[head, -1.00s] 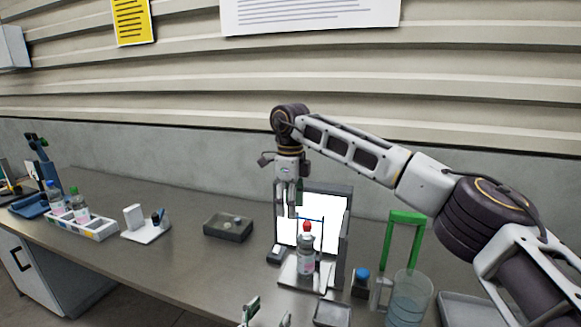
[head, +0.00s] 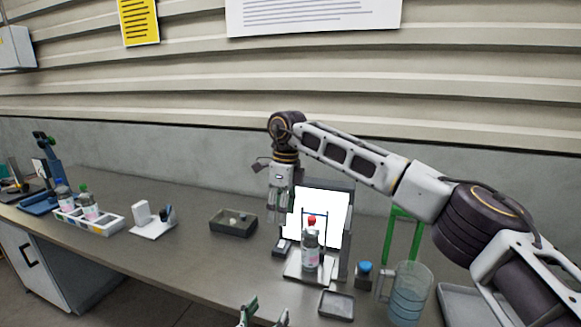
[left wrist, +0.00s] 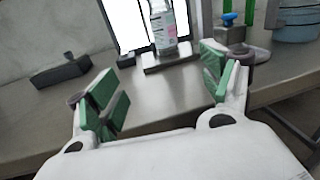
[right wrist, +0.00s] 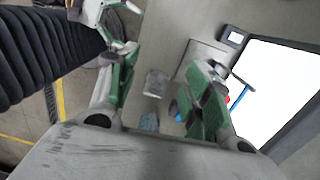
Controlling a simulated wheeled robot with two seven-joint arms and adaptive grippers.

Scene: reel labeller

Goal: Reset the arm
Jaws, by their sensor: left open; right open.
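My right arm crosses the head view from the right. Its open, empty gripper (head: 278,207) points down above the bench, just left of the red-capped bottle (head: 311,247). The bottle stands upright on a pale plate (head: 296,272) before a bright white panel (head: 330,215). My left gripper (head: 263,314) shows only its fingertips at the bottom edge of the head view. In the left wrist view, the left gripper (left wrist: 160,92) is open and empty, with the bottle (left wrist: 163,22) beyond it. In the right wrist view, the right gripper (right wrist: 155,90) is open, with part of the left gripper (right wrist: 105,15) at the top.
A dark tray (head: 233,222) lies left of the right gripper. A blue-capped jar (head: 364,273), a clear jug (head: 408,292) and a green frame (head: 405,215) stand to the right. A small tray (head: 336,305) lies in front. A bottle rack (head: 88,222) stands far left.

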